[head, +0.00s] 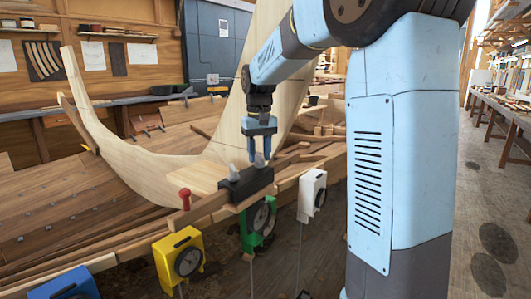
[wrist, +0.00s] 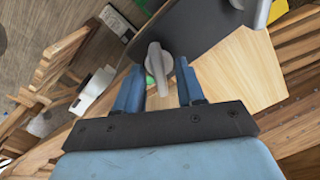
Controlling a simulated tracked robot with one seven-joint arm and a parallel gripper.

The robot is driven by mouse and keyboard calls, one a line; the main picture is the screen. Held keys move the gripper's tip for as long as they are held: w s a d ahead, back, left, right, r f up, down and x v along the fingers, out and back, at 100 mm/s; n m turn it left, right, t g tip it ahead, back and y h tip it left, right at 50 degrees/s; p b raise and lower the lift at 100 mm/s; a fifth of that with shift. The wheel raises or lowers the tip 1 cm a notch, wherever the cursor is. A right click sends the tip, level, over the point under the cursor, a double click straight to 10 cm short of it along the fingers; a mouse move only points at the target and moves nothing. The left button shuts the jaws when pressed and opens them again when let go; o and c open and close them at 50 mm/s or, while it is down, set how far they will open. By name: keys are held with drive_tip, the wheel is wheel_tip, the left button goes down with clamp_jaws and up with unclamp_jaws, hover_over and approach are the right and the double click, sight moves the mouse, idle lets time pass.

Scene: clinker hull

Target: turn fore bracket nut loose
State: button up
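A black bracket block (head: 240,188) sits on the wooden rail of the hull, with two grey wing nuts on top. One nut (head: 233,172) is at its left; the other is at its right, largely hidden behind my gripper (head: 260,153). In the wrist view, the bracket (wrist: 205,28) is a dark plate with a grey nut (wrist: 157,62) between the tips of my two blue fingers (wrist: 158,72). Gaps show on both sides of this nut, so my gripper is open around it. Part of the other nut (wrist: 262,12) shows at the top edge.
Yellow (head: 168,263), green (head: 249,240) and white (head: 307,190) boxes hang along the rail, with a blue one (head: 68,284) at lower left. A red-topped peg (head: 185,195) stands left of the bracket. The pale curved stem (head: 140,165) rises behind.

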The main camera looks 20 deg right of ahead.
sight(260, 155)
wheel_tip(260, 155, up, 14)
drive_tip(key=shift+f, duration=0.15)
idle(0.6)
drive_tip(key=s+f+t, duration=0.2)
drive_tip(key=s+f, duration=0.2)
drive_tip(key=s, duration=0.5)
drive_tip(key=s+d+f+t, duration=0.1)
drive_tip(key=s+f, duration=0.4)
drive_tip(key=s, duration=0.5)
drive_tip(key=s+d+f+t, duration=0.1)
drive_tip(key=s+f+t, duration=0.1)
drive_tip(key=s+f, duration=0.3)
drive_tip(key=s, duration=0.4)
drive_tip(key=shift+s+m+t, duration=0.3)
drive_tip(key=shift+o, duration=0.4)
drive_tip(key=shift+f, duration=0.1)
